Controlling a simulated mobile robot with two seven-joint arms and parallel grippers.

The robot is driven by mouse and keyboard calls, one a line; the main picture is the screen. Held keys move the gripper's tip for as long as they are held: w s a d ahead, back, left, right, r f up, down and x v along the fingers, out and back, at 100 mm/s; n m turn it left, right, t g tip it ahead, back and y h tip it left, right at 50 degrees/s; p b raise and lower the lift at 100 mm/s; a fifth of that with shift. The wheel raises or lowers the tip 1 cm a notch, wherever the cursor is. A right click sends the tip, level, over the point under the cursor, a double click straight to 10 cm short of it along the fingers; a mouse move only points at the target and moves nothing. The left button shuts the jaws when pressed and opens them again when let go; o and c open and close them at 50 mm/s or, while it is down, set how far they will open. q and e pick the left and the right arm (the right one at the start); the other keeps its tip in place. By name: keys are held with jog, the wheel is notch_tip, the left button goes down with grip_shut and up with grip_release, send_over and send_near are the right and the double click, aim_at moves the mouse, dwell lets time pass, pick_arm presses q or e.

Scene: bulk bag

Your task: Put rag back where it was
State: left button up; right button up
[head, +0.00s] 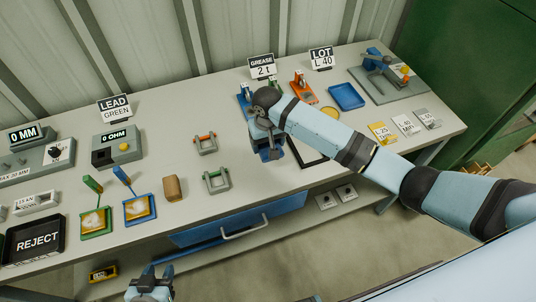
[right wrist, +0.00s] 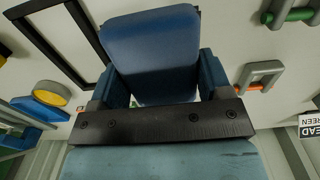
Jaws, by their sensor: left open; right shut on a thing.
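A blue folded slab with rounded corners, which looks like the rag (right wrist: 150,50), sits between the fingers of my right gripper (right wrist: 152,88) in the right wrist view. In the head view my right gripper (head: 268,148) is over the middle of the bench and mostly hides what it holds. It is shut on the rag; whether the rag touches the bench I cannot tell. A black outlined frame (head: 322,158) lies on the bench just right of the gripper, and also shows in the right wrist view (right wrist: 88,28). My left gripper (head: 150,284) is open and empty, low in front of the bench.
Left of the right gripper are two grey clamps (head: 216,181) and a brown block (head: 172,188). Behind and right are an orange stand (head: 304,93), a blue tray (head: 346,96) and sample cards (head: 382,132). A blue drawer (head: 240,218) is below the bench's front edge.

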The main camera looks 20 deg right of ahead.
jog(key=shift+f, duration=3.55)
jog(key=o, duration=1)
jog(key=shift+f, duration=0.1)
jog(key=shift+c, duration=0.2)
